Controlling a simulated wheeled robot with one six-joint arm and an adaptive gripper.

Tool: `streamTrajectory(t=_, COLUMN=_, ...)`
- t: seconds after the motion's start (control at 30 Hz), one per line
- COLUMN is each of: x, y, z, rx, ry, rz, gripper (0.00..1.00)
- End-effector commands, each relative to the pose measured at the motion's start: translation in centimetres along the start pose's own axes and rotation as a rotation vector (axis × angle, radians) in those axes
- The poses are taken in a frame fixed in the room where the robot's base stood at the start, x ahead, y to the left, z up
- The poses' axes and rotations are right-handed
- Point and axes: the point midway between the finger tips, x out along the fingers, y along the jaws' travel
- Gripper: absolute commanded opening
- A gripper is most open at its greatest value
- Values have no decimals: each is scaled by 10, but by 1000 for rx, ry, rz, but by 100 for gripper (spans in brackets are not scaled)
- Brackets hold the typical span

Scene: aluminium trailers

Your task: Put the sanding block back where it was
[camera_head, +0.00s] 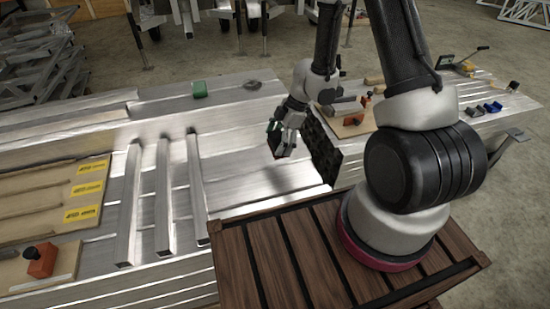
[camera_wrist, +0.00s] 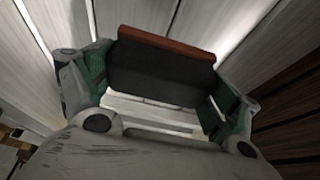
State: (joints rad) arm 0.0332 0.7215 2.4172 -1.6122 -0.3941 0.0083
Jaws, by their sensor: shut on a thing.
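My gripper (camera_head: 282,144) is shut on the sanding block, with the arm reaching down over the aluminium trailer bed (camera_head: 245,155). In the wrist view the block (camera_wrist: 160,72) is dark grey with a reddish-brown strip along its far edge. It sits between the two green-padded fingers of my gripper (camera_wrist: 155,88), one at each end. In the head view the block is mostly hidden by the fingers. I cannot tell how high it is above the metal.
Three metal bars (camera_head: 163,200) lie left of my gripper. Beyond them is a wooden panel (camera_head: 40,205) with yellow labels, and an orange tool (camera_head: 41,260). A board with tools (camera_head: 345,125) is at the right. Bare metal surrounds my gripper's left side.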

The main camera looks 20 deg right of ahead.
Motion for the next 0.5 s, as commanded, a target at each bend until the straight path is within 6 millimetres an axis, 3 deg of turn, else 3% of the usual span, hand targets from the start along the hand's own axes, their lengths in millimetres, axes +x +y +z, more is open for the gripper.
streamTrajectory(t=0.1, x=22, y=-1, z=8, rx=1, ry=0, rz=-5, gripper=63)
streamTrajectory(t=0.5, x=70, y=0, z=28, rx=1, ry=0, rz=-2, gripper=63)
